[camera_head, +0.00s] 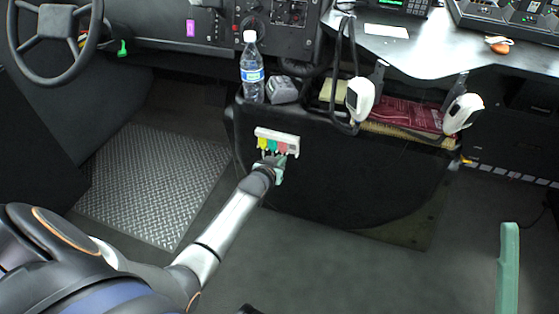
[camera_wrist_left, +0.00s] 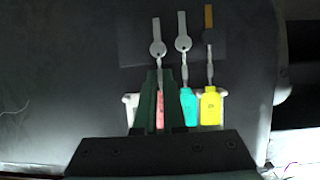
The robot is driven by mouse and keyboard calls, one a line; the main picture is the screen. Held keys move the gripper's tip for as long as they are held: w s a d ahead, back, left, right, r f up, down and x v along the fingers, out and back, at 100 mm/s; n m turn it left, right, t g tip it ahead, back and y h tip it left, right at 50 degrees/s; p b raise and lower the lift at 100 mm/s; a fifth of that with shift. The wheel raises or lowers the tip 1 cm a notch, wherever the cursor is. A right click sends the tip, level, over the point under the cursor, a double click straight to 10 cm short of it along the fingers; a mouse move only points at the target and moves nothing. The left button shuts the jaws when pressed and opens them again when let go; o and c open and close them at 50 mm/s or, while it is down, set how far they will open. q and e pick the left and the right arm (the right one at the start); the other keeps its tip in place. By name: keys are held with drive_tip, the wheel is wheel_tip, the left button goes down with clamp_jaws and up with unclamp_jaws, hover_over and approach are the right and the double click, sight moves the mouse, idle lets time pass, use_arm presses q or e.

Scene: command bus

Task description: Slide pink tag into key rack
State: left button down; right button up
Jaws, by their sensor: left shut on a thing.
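The white key rack (camera_head: 290,137) is fixed to the dark front of the console. It also shows in the left wrist view (camera_wrist_left: 132,104). My left gripper (camera_head: 279,163) is at the rack, with its green fingers (camera_wrist_left: 160,102) on both sides of the pink tag (camera_wrist_left: 160,115), shut on it. The pink tag (camera_head: 283,147) lies at the rack's front; whether it is seated in a slot is hidden by the fingers. A key (camera_wrist_left: 157,48) extends from it. A pale green bar (camera_head: 508,265) at the right edge may be a finger of my right gripper.
A teal tag (camera_wrist_left: 189,108) and a yellow tag (camera_wrist_left: 210,108) with keys sit beside the pink one at the rack. A bottle (camera_head: 252,72) and white handsets (camera_head: 360,98) are on the console above. The floor (camera_head: 370,270) below is clear.

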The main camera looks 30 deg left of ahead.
use_arm(q)
drive_tip(key=shift+f, duration=0.1)
drive_tip(key=c, duration=0.9)
unclamp_jaws()
drive_tip(key=shift+s+d+p, duration=0.2)
drive_tip(key=shift+s+p, duration=0.45)
drive_tip(key=shift+s, duration=0.05)
drive_tip(key=shift+s+d+p, duration=0.15)
drive_tip(key=shift+s+p, duration=0.45)
drive_tip(key=shift+s, duration=0.1)
drive_tip(key=s+p, duration=0.1)
drive_tip(key=s, duration=0.1)
drive_tip(key=s+d+p, duration=0.1)
drive_tip(key=s+p, duration=0.2)
drive_tip(key=s, duration=0.1)
drive_tip(key=shift+s+d+p, duration=0.3)
drive_tip(key=shift+s+p, duration=0.05)
drive_tip(key=shift+s, duration=0.05)
idle(0.5)
